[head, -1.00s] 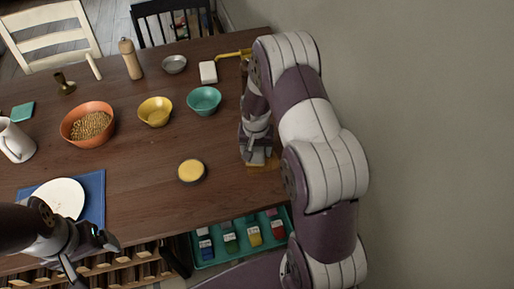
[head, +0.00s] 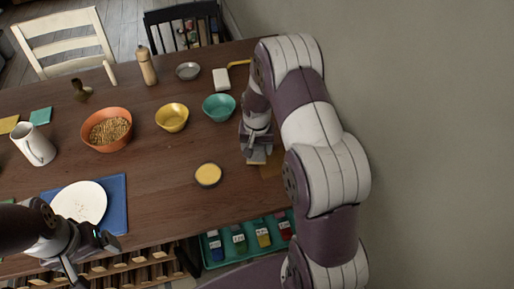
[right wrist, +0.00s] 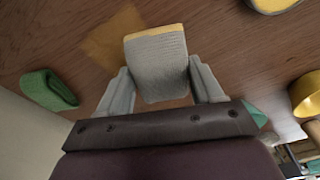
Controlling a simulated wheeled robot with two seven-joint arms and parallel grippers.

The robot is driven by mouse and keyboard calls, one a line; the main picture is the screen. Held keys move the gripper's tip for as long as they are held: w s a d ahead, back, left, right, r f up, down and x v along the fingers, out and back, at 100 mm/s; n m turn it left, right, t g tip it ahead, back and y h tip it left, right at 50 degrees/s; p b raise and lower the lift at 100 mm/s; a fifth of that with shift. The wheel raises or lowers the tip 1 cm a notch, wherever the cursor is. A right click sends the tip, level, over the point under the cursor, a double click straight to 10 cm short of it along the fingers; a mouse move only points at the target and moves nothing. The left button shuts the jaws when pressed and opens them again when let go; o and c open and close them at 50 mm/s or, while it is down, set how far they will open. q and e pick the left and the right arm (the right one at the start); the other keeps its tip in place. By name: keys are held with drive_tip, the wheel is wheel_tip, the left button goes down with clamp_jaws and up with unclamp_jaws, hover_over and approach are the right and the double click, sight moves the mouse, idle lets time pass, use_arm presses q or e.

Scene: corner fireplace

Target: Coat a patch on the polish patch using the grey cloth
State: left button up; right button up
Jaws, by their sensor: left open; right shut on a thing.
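My right gripper (right wrist: 162,85) is shut on the grey cloth (right wrist: 158,68), a ribbed grey pad with a yellow far edge. In the head view the cloth (head: 257,157) is low at the table, just left of the polish patch (head: 271,166). The patch is a tan square on the wood; in the right wrist view (right wrist: 112,40) it lies left of the cloth, partly behind it. Whether the cloth touches the table I cannot tell. A round tin with yellow contents (head: 208,175) stands left of the cloth. My left gripper (head: 95,262) is open and empty near the front left edge.
A teal bowl (head: 219,107), a yellow bowl (head: 172,118) and an orange bowl (head: 106,130) stand farther back. The wall is close on the right. The wood around the tin is clear.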

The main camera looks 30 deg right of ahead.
drive_tip(key=shift+r+p, duration=0.3)
drive_tip(key=shift+r, duration=0.4)
drive_tip(key=shift+d+r+p, duration=0.1)
drive_tip(key=shift+r+p, duration=0.55)
drive_tip(key=shift+r, duration=0.15)
